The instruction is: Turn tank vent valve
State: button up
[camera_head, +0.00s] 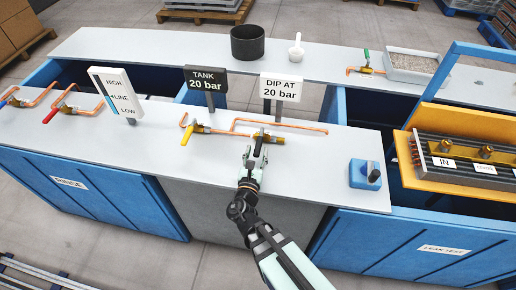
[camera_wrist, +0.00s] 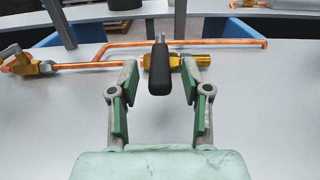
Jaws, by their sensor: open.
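A valve with a black lever handle (camera_wrist: 158,70) and a brass body (camera_wrist: 196,62) sits on a copper pipe on the grey bench. The black handle points toward me. My gripper (camera_wrist: 159,80) is open, with one finger on each side of the handle and a visible gap on both sides. In the head view my gripper (camera_head: 252,158) is over the bench at this valve and partly covers it. A second brass valve with a yellow handle (camera_head: 187,135) stands to the left. No label names the vent valve.
A "TANK 20 bar" sign (camera_head: 207,79) and a "DIP AT 20 bar" sign (camera_head: 281,87) stand behind the pipe. A level gauge (camera_head: 115,95) is at left. A blue box with a dark knob (camera_head: 365,174) is at right. The bench (camera_head: 310,170) is clear between.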

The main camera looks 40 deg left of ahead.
aim_at(259, 142)
jog(key=shift+x, duration=1.4)
grip_shut()
